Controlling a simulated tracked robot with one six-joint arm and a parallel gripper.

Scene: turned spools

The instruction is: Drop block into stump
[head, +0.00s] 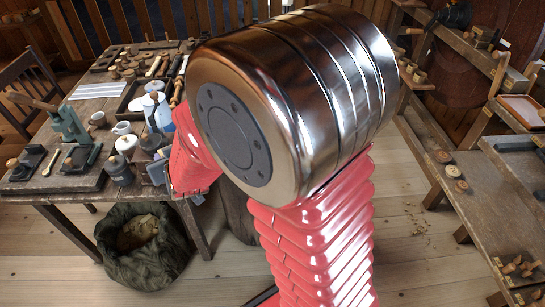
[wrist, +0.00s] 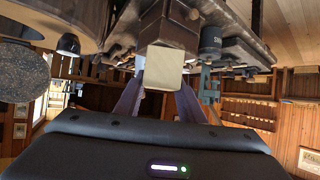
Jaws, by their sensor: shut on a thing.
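A pale, cream-coloured block (wrist: 163,69) sits between the fingers of my gripper (wrist: 161,84) in the wrist view, and the gripper is shut on it. In the head view my red arm and its shiny metal joint hide the block and most of the gripper. A dark brown wooden stump (head: 238,212) stands on the floor in the head view, right of the workbench. My arm covers much of it, and I cannot see its top. I cannot tell how the block lies relative to the stump.
A cluttered workbench (head: 88,186) at left holds tools, cups and trays. A green sack (head: 148,258) stands below its front edge. Another bench (head: 470,190) with small wooden pieces runs along the right. The wrist view appears upside down.

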